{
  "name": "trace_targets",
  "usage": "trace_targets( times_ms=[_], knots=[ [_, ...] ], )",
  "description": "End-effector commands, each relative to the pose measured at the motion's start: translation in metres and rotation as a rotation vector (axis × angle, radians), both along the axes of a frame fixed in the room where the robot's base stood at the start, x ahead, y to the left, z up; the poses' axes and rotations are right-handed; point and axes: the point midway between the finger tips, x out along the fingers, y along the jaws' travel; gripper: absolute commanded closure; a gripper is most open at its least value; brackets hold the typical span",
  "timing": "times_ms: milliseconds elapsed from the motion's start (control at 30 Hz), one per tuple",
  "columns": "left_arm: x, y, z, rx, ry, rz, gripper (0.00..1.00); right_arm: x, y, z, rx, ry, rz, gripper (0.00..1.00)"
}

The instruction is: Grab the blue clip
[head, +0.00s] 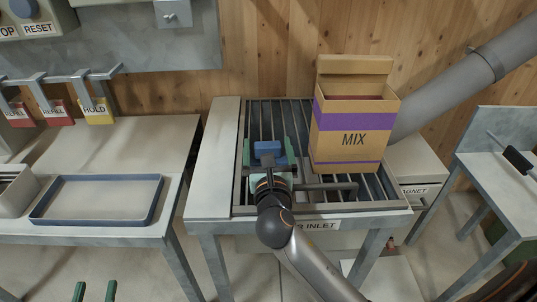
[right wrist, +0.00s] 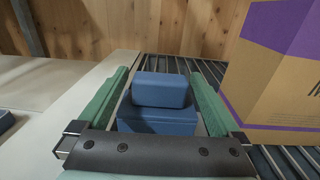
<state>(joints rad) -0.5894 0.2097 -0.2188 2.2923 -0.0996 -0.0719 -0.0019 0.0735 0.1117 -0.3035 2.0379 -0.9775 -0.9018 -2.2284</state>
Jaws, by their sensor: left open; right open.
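The blue clip (head: 267,149) sits on the bars of the inlet grate (head: 253,112), left of the MIX box. In the right wrist view the blue clip (right wrist: 162,90) shows as a smaller block above a wider one. My right gripper (head: 267,142) is open, with its green fingers on either side of the clip. In the right wrist view a gap shows between the clip's upper block and each finger of the right gripper (right wrist: 160,73). The clip's lower part is partly hidden behind the gripper's palm. My left gripper (head: 95,291) is open and empty at the bottom left.
The open MIX box (head: 345,125) stands on the grate just right of my right gripper; it also shows in the right wrist view (right wrist: 270,85). A blue-rimmed tray (head: 97,221) lies on the left table. Red and yellow tags (head: 97,112) hang on hooks. A grey pipe (head: 450,87) slants behind the box.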

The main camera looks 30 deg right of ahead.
Motion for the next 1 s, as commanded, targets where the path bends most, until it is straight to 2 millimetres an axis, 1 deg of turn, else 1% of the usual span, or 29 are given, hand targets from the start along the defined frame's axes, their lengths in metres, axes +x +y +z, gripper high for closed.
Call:
trace_targets(
  times_ms=[233, 900, 933, 1000],
  knots=[
    [0.0001, 0.0001, 0.0014, 0.001, -0.005, -0.001, 0.50, -0.0002, 0.0002, 0.0000, 0.000, 0.001, 0.000, 0.00],
    [0.0003, 0.0003, 0.0012, 0.001, -0.004, 0.001, 0.50, -0.0002, -0.0001, -0.0001, -0.001, 0.000, -0.001, 0.75],
    [0.0003, 0.0003, 0.0012, 0.001, -0.004, 0.001, 0.50, -0.0002, -0.0001, -0.0001, -0.001, 0.000, -0.001, 0.79],
    [0.0002, 0.0002, 0.0011, 0.001, -0.004, 0.001, 0.50, -0.0002, -0.0001, 0.0000, -0.001, 0.000, -0.001, 0.79]
  ],
)
